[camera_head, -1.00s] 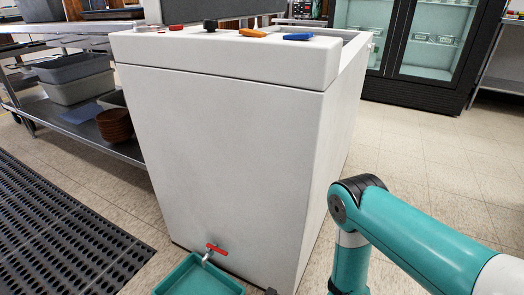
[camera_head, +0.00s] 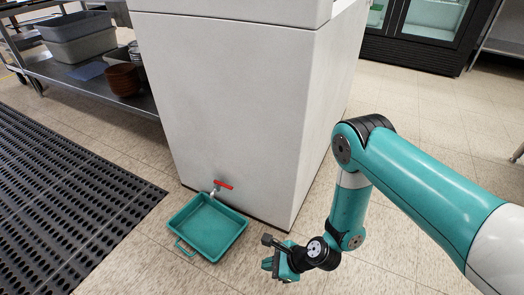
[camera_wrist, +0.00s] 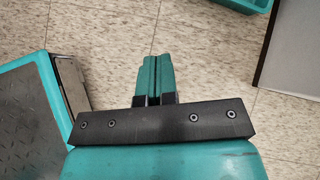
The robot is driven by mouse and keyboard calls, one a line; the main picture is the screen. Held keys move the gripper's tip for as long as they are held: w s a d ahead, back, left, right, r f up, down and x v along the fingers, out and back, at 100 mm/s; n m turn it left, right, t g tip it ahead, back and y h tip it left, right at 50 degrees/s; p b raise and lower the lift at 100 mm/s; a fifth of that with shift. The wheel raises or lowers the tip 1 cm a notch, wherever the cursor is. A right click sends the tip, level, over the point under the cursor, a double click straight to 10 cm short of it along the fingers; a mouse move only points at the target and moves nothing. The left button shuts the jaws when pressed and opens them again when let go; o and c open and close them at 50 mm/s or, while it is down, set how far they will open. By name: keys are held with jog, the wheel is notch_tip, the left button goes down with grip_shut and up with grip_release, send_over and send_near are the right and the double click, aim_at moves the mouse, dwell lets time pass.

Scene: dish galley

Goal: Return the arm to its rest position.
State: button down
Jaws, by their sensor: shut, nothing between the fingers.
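My arm reaches in from the right in the head view, bent at the elbow, with its lower part hanging down. My gripper (camera_head: 270,264) is low over the tiled floor, to the right of and below the teal tray. In the wrist view its two teal fingers (camera_wrist: 153,72) are together with nothing between them. The floor shows beyond the fingertips.
The teal tray (camera_head: 180,247) lies on the floor under a red-handled tap (camera_head: 222,186) on the white cabinet (camera_head: 235,100). A black perforated mat (camera_head: 60,200) lies left. A metal shelf (camera_head: 85,88) with tubs stands behind. Open floor (camera_head: 440,125) is right.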

jog(key=w+r+n+g+h+p, duration=0.15)
jog(key=r+n, duration=0.55)
jog(key=r, duration=0.8)
jog(key=w+r+n+g+y, duration=0.1)
jog(key=w+r+n, duration=0.2)
jog(key=r+n, duration=0.8)
jog(key=s+d+r+n+h, duration=0.1)
jog(key=s+d+r+n, duration=0.3)
jog(key=r, duration=0.4)
jog(key=s+d+r+n+h+p, duration=0.1)
jog(key=s+d+r+h, duration=0.1)
jog(key=s+d+r, duration=0.45)
jog(key=s+d+r+n+h, duration=0.1)
jog(key=s+d+r+n, duration=0.15)
jog(key=s+r, duration=0.5)
notch_tip(320, 180, up, 39)
jog(key=w+p, duration=0.2)
jog(key=p, duration=3.6)
jog(key=shift+n, duration=0.35)
jog(key=shift+s+a+r+t, duration=0.1)
jog(key=shift+t, duration=0.15)
